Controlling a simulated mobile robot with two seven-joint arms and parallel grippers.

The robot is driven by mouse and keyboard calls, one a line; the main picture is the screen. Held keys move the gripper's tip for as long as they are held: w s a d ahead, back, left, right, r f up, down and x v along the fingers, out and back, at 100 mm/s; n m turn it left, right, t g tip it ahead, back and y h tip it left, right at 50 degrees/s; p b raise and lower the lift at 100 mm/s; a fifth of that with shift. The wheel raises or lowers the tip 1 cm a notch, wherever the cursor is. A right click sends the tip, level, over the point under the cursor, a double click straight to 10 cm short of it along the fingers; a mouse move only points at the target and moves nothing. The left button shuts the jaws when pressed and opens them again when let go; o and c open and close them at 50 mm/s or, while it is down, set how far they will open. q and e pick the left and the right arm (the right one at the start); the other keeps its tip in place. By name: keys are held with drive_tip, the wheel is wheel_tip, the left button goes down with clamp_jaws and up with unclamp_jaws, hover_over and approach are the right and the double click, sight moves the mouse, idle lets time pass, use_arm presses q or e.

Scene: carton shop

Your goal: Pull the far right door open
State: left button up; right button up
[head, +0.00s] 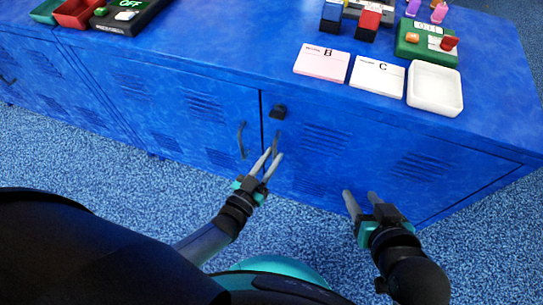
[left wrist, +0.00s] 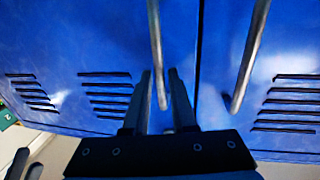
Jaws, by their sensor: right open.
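The far right door (head: 350,160) is a blue vented cabinet door, shut flush with the front. Its dark bar handle (head: 276,141) is near its left edge, below a black latch block (head: 278,111). My left gripper (head: 272,156) is at the lower part of this handle. In the left wrist view, the handle (left wrist: 156,45) runs down between the two spread fingertips of my left gripper (left wrist: 160,80), with a gap showing, so it looks open around the bar. My right gripper (head: 359,195) is open and empty in front of the door's lower part.
The neighbouring door's handle (head: 241,140) is just left of the seam; it also shows in the left wrist view (left wrist: 250,55). On the cabinet top are cards, a white tray (head: 435,88) and a green device (head: 412,50). Speckled blue floor (head: 110,170) is clear in front.

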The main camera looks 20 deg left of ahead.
use_arm(q)
clamp_jaws()
idle(1.0)
